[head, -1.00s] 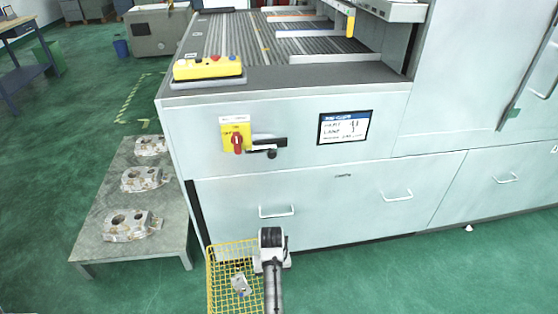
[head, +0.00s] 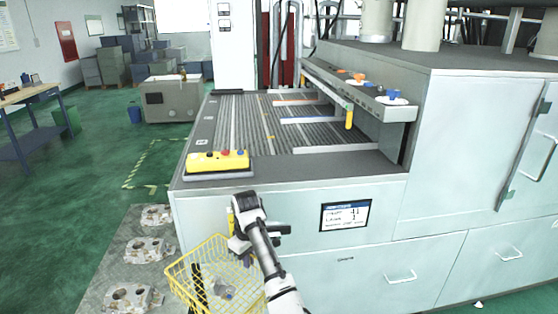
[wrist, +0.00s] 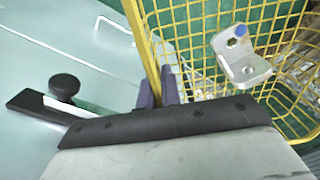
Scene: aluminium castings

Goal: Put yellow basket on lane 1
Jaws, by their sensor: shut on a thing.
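My gripper (head: 238,247) is shut on the rim of the yellow wire basket (head: 184,272), in front of the grey machine's left front corner. The basket hangs below the level of the machine's top and looks slightly tilted. A small metal bracket (head: 224,291) lies in it; in the wrist view the bracket (wrist: 241,62) has a blue dot. There the dark fingertips (wrist: 160,93) grip the basket wire (wrist: 147,55). The machine's ribbed top bed (head: 240,122) is split by dividers into lanes. No lane number is readable.
A yellow button box (head: 217,161) sits on the bed's near left corner. A shelf with cups (head: 360,85) overhangs the bed's right side.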

